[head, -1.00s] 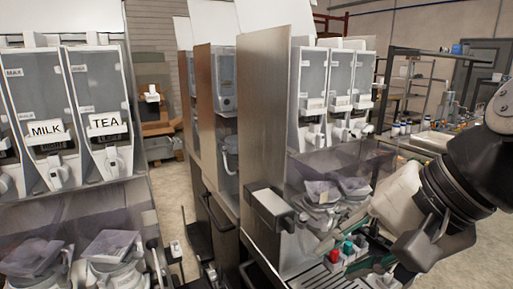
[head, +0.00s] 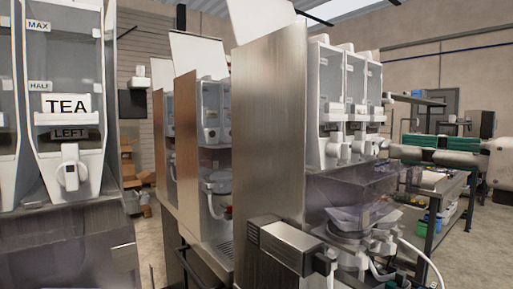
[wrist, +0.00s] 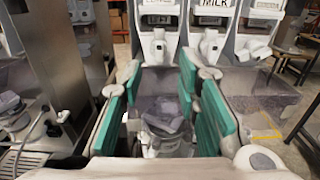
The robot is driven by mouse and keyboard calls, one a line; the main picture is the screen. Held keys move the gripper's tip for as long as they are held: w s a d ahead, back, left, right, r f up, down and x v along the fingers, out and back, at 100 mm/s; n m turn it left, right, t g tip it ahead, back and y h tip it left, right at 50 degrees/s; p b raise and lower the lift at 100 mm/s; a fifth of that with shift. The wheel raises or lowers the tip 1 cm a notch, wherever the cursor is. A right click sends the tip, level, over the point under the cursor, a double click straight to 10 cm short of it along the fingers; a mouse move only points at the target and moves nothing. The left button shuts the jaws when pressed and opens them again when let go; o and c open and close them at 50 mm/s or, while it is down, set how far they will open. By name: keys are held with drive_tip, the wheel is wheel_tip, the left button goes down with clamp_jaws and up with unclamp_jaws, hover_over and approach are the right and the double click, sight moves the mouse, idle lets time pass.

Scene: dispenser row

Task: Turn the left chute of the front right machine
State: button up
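The front right machine (head: 270,130) has a steel side panel and a row of three clear canisters with white chutes. Its left chute (head: 333,148) is the one nearest the panel in the head view. In the wrist view the left chute (wrist: 158,47) is straight ahead, hanging below a partly cut-off label. The chute beside it (wrist: 210,43) sits under a MILK label. My gripper (wrist: 163,75) is open and empty, its green-padded fingers apart and pointing at the left chute, short of it. In the head view my gripper (head: 395,150) reaches in from the right.
A tinted clear guard (head: 350,190) and a mixing bowl (head: 360,220) lie below the chutes. Another machine with a TEA canister (head: 68,105) stands at left. A table (wrist: 305,110) stands at right in the wrist view. Shelving is behind my arm.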

sight(350, 145)
drive_tip(key=x, duration=1.1)
drive_tip(key=shift+a+b, duration=0.1)
drive_tip(key=shift+b, duration=0.3)
clamp_jaws()
